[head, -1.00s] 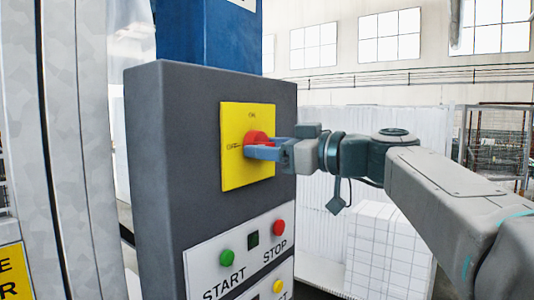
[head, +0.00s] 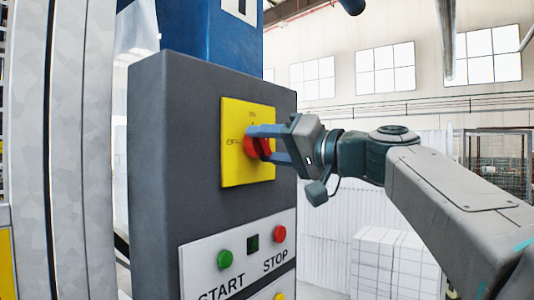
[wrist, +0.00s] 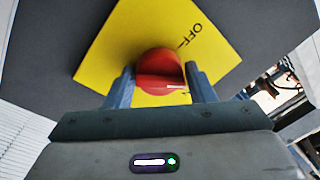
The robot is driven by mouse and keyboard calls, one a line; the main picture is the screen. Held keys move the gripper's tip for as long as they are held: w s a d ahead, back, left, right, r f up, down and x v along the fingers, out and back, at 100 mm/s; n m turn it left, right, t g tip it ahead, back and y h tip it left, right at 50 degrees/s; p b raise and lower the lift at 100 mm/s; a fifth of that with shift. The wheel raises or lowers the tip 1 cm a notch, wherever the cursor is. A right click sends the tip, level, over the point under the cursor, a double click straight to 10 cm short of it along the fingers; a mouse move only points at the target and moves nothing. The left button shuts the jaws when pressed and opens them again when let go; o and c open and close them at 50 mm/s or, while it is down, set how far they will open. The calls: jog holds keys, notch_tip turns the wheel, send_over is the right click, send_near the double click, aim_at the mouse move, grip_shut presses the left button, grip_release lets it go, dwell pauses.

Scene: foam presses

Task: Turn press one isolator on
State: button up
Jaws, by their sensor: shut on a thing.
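The press isolator is a red rotary knob (head: 251,146) on a yellow plate (head: 236,172), with ON marked at the top and OFF at the left. In the wrist view the red knob (wrist: 157,66) sits between my two fingers, with OFF at the plate's upper right. A white mark on the knob points roughly rightward there, away from OFF. My gripper (head: 260,144) is shut on the knob, one finger on each side, and is rolled at a slant to the plate. The ON label is hidden in the wrist view.
The plate is on a dark grey control box (head: 160,170). Below it a white panel holds a green START button (head: 225,259) and a red STOP button (head: 279,234). A blue column (head: 205,30) stands behind. White stacked blocks (head: 390,262) stand behind my arm.

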jog(key=m, duration=0.4)
jog(key=shift+f+m+t, duration=0.1)
jog(key=shift+m+t, duration=0.2)
jog(key=shift+a+m+h, duration=0.1)
jog(key=shift+m+h, duration=0.2)
jog(key=shift+m, duration=0.9)
jog(key=shift+f, duration=0.1)
jog(key=o, duration=0.9)
jog(key=shift+s, duration=0.1)
jog(key=b+v, duration=0.3)
jog(key=v, duration=1.1)
